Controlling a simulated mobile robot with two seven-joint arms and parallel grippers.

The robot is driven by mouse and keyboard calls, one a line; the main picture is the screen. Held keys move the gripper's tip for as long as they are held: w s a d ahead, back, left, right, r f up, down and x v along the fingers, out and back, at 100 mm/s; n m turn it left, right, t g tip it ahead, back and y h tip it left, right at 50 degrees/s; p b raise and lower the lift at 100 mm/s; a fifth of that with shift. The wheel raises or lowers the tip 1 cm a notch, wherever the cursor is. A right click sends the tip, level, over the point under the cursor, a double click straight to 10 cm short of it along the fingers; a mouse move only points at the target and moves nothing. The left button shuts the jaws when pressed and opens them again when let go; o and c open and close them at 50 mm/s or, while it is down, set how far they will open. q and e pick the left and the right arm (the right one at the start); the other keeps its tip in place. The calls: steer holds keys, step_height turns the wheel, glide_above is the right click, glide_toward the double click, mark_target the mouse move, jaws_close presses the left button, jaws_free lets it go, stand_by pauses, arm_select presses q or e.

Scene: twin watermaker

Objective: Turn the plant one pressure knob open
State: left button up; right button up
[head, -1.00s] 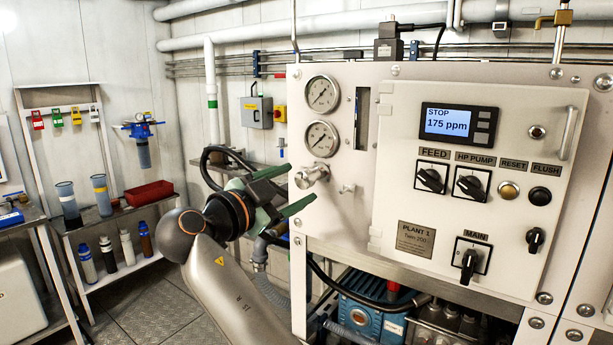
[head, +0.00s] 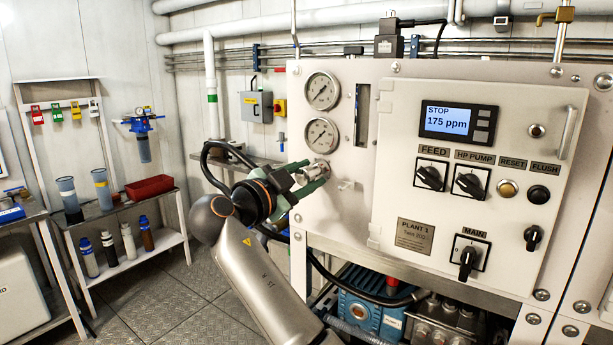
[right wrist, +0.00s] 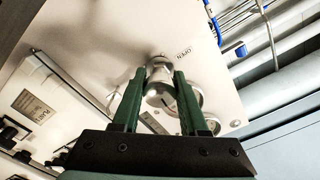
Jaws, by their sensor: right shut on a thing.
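The pressure knob (head: 313,172) is a silver round knob on the white front panel of plant one, below two gauges. In the right wrist view the knob (right wrist: 160,82) sits between my two green fingers, and the word OPEN is on the panel beside it. My right gripper (head: 316,179) is shut on the knob, with a finger on either side. It also shows in the right wrist view (right wrist: 158,88). The fingers hide part of the knob in the head view. My left gripper is not in view.
The upper gauge (head: 322,91) and lower gauge (head: 321,135) are just above my fingers. A small valve (head: 347,185) is to the right. The control box (head: 470,190) protrudes farther right. A shelf (head: 135,195) stands at the left.

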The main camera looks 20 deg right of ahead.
jaws_close()
steer(key=shift+n, duration=0.3)
